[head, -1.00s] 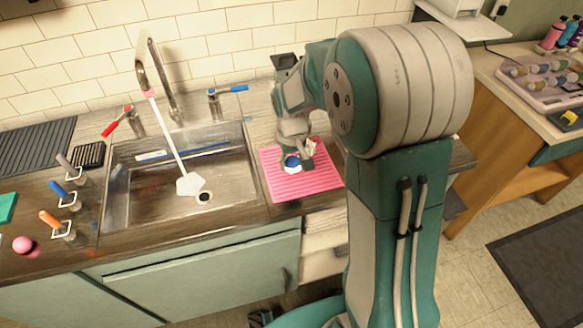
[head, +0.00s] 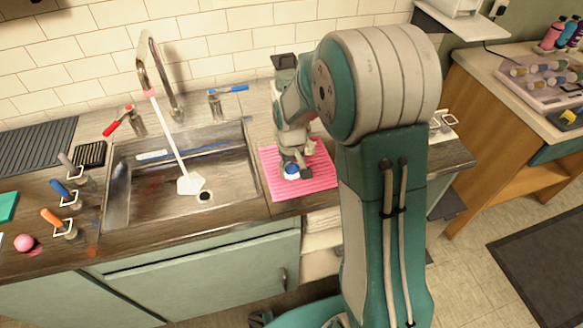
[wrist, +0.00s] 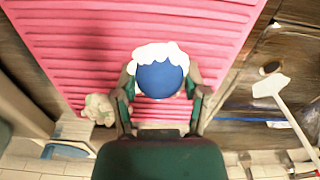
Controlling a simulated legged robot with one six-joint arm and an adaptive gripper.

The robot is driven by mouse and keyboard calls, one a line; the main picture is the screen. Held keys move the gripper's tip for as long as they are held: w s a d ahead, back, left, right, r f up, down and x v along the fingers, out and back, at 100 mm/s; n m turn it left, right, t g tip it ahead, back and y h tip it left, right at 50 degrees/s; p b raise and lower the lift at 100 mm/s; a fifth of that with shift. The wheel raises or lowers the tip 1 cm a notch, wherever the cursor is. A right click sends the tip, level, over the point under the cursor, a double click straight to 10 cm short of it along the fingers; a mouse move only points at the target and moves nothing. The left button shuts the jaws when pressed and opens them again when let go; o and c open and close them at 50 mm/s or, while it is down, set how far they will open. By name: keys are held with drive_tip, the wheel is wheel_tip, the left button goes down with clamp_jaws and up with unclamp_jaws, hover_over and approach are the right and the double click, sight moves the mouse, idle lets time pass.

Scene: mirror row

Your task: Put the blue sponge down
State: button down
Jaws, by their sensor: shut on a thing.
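The blue sponge (wrist: 160,78) is a round blue piece with white foam along its far edge in the wrist view. My gripper (wrist: 162,100) is shut on it, with one finger on each side. In the head view the blue sponge (head: 291,169) shows small below my gripper (head: 292,163), over the pink ribbed mat (head: 318,182). The same mat fills much of the wrist view (wrist: 75,50). I cannot tell whether the sponge touches the mat.
The sink (head: 135,200) with a white brush (head: 178,150) in it lies left of the mat. A blue-handled tap (head: 230,89) stands behind. An open drawer (head: 320,240) is below the counter edge. Orange, blue and grey handled items stand at the far left.

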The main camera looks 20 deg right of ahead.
sight(291, 165)
drive_tip(key=shift+c, duration=0.8)
unclamp_jaws()
drive_tip(key=shift+s+f, duration=0.25)
drive_tip(key=shift+f, duration=0.35)
drive_tip(key=shift+w+f, duration=0.1)
drive_tip(key=shift+w+r, duration=0.15)
drive_tip(key=shift+r, duration=0.05)
drive_tip(key=shift+r, duration=0.3)
wheel_tip(291, 165, up, 12)
drive_tip(key=r, duration=0.1)
drive_tip(key=s+r+t, duration=0.2)
drive_tip(key=s+r, duration=0.2)
drive_tip(key=s, duration=0.6)
drive_tip(key=s+r+m+t, duration=0.1)
drive_tip(key=s+r+t, duration=0.2)
drive_tip(key=s, duration=0.8)
wheel_tip(291, 165, up, 2)
drive_tip(key=shift+r+m, duration=0.2)
drive_tip(key=shift+m, duration=0.1)
drive_tip(key=shift+s, duration=0.1)
